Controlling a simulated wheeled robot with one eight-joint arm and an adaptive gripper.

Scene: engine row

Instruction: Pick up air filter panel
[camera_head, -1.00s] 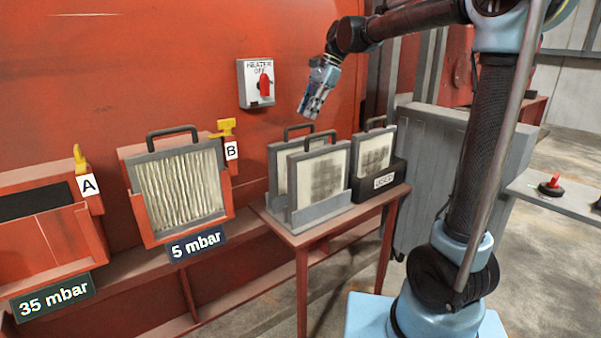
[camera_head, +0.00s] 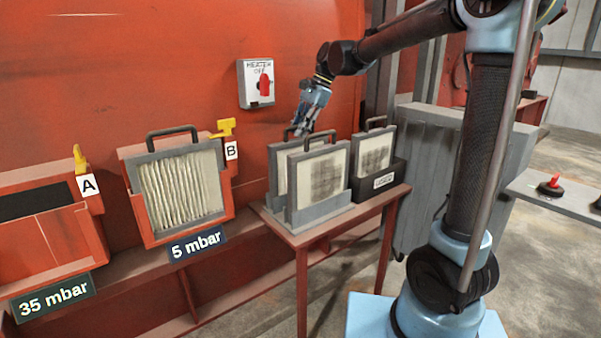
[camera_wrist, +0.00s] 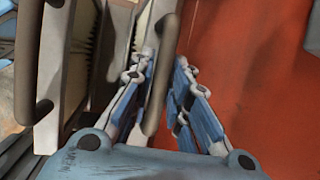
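Two white air filter panels in grey frames with dark handles stand upright in a grey rack (camera_head: 320,210) on the small red table. The front panel (camera_head: 318,180) has a dark smudge and partly hides the rear panel (camera_head: 280,178). My gripper (camera_head: 302,129) points down at the rear panel's handle, close to the red wall. In the wrist view my gripper (camera_wrist: 166,66) is open, with one dark handle (camera_wrist: 157,90) lying between its fingers. Another handle (camera_wrist: 28,62) is off to the left. I cannot tell whether the fingers touch the handle.
A third panel (camera_head: 373,154) stands in a dark labelled holder (camera_head: 393,180) to the right. A pleated filter (camera_head: 180,190) sits in slot B (camera_head: 231,151), marked 5 mbar. Slot A is left. A heater switch (camera_head: 264,84) is on the red wall behind my gripper.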

